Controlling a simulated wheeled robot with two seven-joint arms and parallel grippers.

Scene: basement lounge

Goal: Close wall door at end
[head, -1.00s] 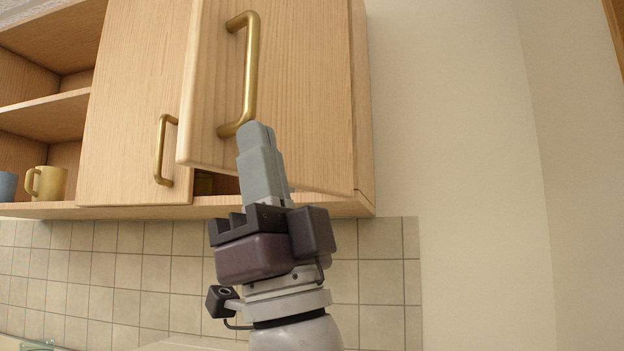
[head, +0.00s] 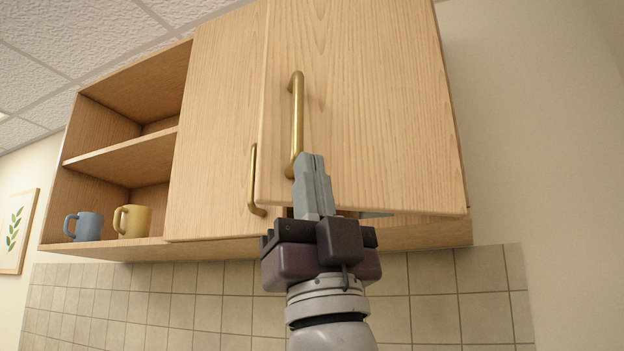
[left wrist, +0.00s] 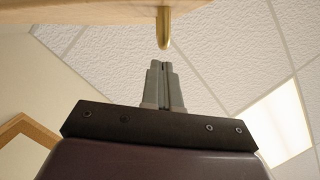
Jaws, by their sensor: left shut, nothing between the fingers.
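The end door (head: 370,110) of the wooden wall cabinet stands partly open at the right in the head view. Its free left edge stands out in front of the neighbouring shut door (head: 212,130). A brass bar handle (head: 297,125) is upright on the end door near that edge. My left gripper (head: 312,160) is shut and empty, pointing up, with its tips by the handle's lower end. In the left wrist view the brass handle (left wrist: 163,28) is just past the fingertips (left wrist: 160,66), with a small gap. The door's lower edge (left wrist: 95,10) shows there too. My right gripper is not in view.
Open shelves at the left hold a blue mug (head: 88,226) and a yellow mug (head: 133,221). The shut door has its own brass handle (head: 254,182). Tiled wall (head: 435,300) lies below the cabinet, and bare wall (head: 540,140) is to the right.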

